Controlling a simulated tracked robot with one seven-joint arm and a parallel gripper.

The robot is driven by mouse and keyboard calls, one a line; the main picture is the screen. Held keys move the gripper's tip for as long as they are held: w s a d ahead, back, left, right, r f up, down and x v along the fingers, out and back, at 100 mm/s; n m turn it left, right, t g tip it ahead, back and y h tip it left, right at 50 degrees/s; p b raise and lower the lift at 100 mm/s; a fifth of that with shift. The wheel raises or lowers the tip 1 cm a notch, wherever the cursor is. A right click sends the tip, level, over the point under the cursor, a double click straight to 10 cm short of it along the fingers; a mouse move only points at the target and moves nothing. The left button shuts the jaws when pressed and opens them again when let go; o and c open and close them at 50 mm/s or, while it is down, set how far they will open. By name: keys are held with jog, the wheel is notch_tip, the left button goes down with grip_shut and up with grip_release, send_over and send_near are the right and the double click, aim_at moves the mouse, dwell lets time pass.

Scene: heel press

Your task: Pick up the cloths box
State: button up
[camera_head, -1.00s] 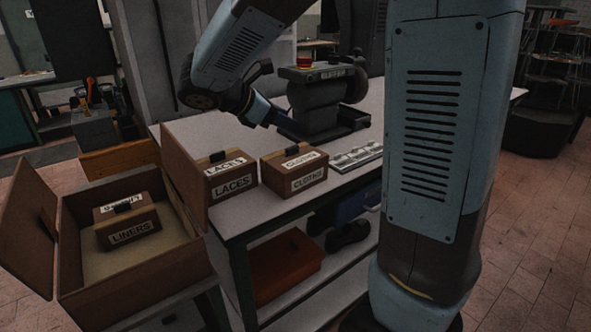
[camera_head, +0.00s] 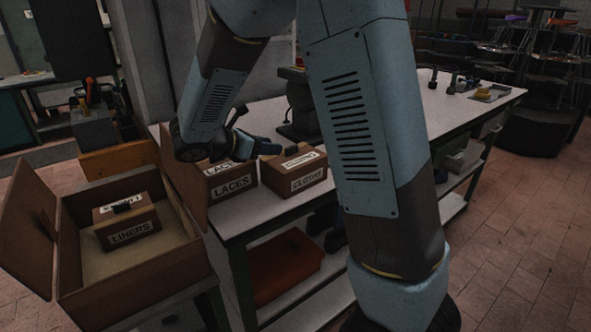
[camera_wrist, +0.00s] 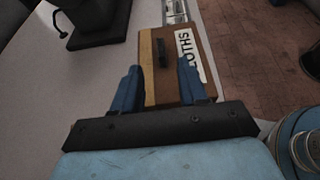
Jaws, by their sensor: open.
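The cloths box (camera_head: 297,176) is a small brown wooden box with white labels and a dark handle on its lid. It stands on the white bench top, just right of the laces box. In the wrist view the cloths box (camera_wrist: 178,68) lies ahead, its handle roughly between the blue fingers. My gripper (camera_wrist: 158,80) is open and empty, its fingers apart near the box's closest edge.
The laces box (camera_head: 231,181) stands close on the left. An open wooden crate (camera_head: 150,272) holds the liners box (camera_head: 127,228). A dark machine (camera_head: 300,105) stands behind on the white bench (camera_head: 425,118). My arm hides the bench's middle.

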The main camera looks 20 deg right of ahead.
aim_at(288, 148)
jog(key=shift+x, duration=3.3)
jog(key=shift+c, duration=0.2)
grip_shut()
